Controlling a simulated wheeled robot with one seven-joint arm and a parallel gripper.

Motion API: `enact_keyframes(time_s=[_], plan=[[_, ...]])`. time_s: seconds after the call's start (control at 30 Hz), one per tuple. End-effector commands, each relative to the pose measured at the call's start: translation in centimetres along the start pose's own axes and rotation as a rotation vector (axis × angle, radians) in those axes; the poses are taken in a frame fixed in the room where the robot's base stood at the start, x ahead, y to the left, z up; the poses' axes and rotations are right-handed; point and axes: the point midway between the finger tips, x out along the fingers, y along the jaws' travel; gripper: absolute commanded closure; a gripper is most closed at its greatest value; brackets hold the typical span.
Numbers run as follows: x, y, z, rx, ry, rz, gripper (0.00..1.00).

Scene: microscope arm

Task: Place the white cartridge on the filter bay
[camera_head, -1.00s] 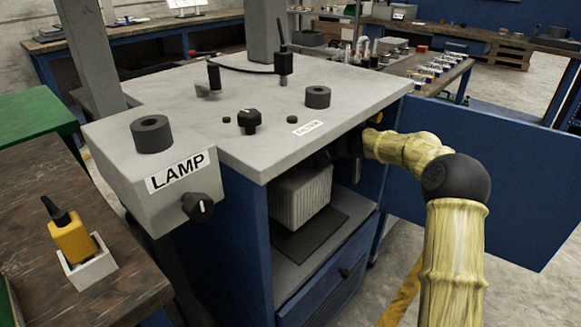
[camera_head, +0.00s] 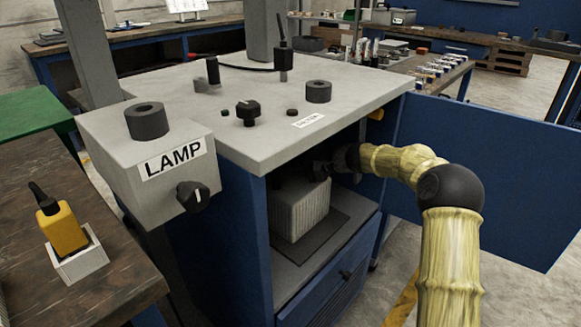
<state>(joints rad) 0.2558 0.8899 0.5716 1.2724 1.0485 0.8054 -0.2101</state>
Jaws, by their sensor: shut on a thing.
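The white cartridge (camera_head: 301,210), a pale ribbed block, is upright inside the open compartment of the blue cabinet, below the grey top. It stands over a dark flat pad (camera_head: 338,228), which I take for the filter bay, and seems to rest on it. My gripper (camera_head: 320,172) reaches in from the right under the top's edge and is shut at the cartridge's upper right corner. Its fingers are dark and in shadow, so the grip itself is hard to see. The cartridge's back and far side are hidden.
The grey top (camera_head: 270,150) overhangs the compartment closely above my gripper. An open blue door (camera_head: 480,180) stands to the right, behind my arm. A drawer (camera_head: 335,285) is below. The lamp box (camera_head: 150,165) juts out at left, beside a wooden bench (camera_head: 110,270).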

Motion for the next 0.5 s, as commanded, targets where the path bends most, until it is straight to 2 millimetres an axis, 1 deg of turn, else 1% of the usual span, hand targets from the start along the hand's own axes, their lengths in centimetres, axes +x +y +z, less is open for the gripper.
enact_keyframes(time_s=[0.03,0.27,0.3,0.37,0.4,0.5], plan=[[-0.08,-0.35,0.03,-0.002,0.0,-0.004,1.0],[0.02,-0.07,0.02,-0.002,0.0,-0.003,1.0],[0.03,0.12,0.0,0.0,0.0,0.001,0.7],[0.03,0.11,0.0,0.0,0.0,0.001,0.58],[0.04,0.11,0.0,0.0,0.0,0.001,0.56],[0.05,0.1,0.01,0.0,-0.001,0.001,0.56]])
